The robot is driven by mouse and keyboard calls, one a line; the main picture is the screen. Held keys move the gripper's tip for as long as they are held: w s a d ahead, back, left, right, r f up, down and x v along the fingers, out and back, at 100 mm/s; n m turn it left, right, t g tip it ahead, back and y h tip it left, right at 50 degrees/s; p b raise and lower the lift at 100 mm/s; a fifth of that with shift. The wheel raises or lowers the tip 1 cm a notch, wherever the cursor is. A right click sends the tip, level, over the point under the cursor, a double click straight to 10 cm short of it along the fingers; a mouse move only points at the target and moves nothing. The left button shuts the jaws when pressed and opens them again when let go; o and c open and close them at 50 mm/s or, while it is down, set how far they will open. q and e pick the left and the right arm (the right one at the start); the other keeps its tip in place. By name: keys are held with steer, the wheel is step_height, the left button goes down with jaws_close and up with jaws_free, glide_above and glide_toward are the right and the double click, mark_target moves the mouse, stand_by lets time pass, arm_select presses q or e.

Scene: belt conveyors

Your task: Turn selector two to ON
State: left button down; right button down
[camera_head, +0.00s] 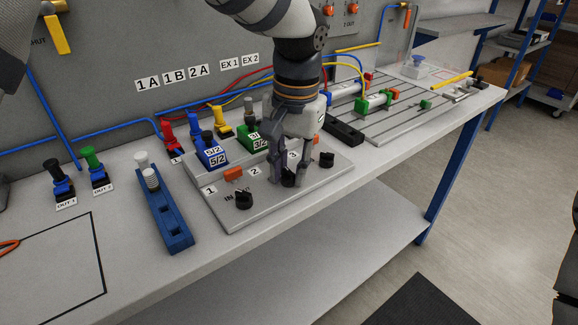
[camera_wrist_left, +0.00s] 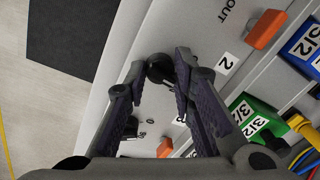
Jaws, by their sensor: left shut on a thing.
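The selector panel (camera_head: 225,212) is a pale grey box on the bench with three black knobs along its front. Selector two (camera_head: 288,180) is the middle knob, in front of the "2" label, and my left gripper (camera_head: 288,175) is shut on it from above. In the left wrist view the black knob (camera_wrist_left: 160,69) sits between the fingertips (camera_wrist_left: 160,64), near the "2" label (camera_wrist_left: 228,64). The fingers partly hide the knob, so I cannot read which way it points. Selector one (camera_head: 244,200) and selector three (camera_head: 326,160) stand free on either side. My right gripper does not show.
Orange lamps (camera_head: 233,174) sit behind the knobs. Blue (camera_head: 207,155) and green (camera_head: 253,143) valve blocks stand behind the panel, with coloured hoses. A blue rack (camera_head: 165,215) stands to the left. A slotted plate (camera_head: 420,100) with fittings lies to the right.

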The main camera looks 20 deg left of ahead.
mark_target(292, 174)
arm_select(q)
steer(key=m, duration=0.4)
steer(key=shift+m, duration=0.3)
stand_by(0.4)
steer(key=c, duration=1.4)
jaws_free()
steer(key=shift+o, duration=0.2)
step_height(292, 174, up, 12)
steer(key=shift+s+d, duration=0.25)
steer(key=shift+d, duration=0.05)
